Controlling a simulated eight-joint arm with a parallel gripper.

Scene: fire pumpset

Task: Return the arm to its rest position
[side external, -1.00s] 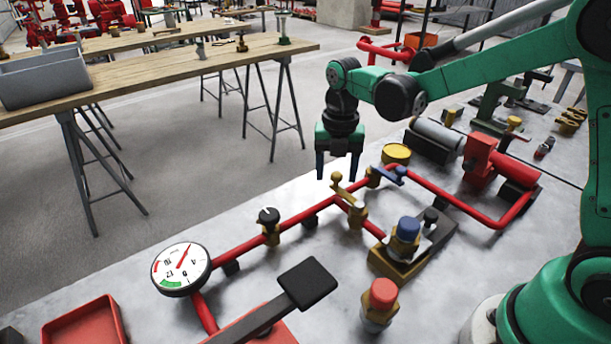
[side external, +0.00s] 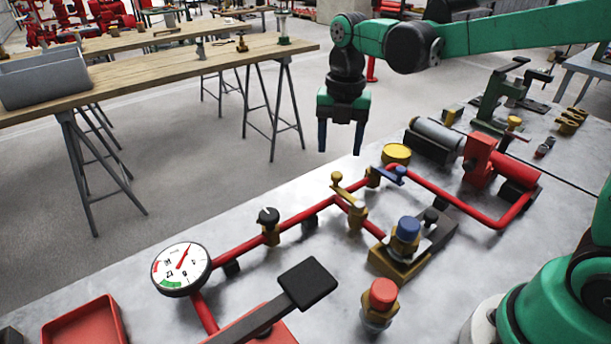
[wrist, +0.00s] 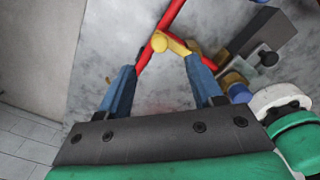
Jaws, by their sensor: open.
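My green arm reaches in from the right in the side view. My gripper (side external: 341,138) hangs with its blue fingers pointing down, above and behind the far edge of the metal table. Its fingers are apart with nothing between them. In the wrist view my gripper (wrist: 165,85) also shows open and empty, with a yellow valve handle (wrist: 160,42) beyond the fingertips. The same yellow valve (side external: 345,187) sits on the red pipe (side external: 290,224) in the side view, below and apart from my gripper.
The metal table (side external: 120,275) carries a pressure gauge (side external: 181,269), a black lever (side external: 308,284), a red-capped fitting (side external: 380,300), a blue-capped fitting (side external: 406,235) and a red pump (side external: 483,162). A wooden bench (side external: 140,72) stands behind at left. Open floor lies between.

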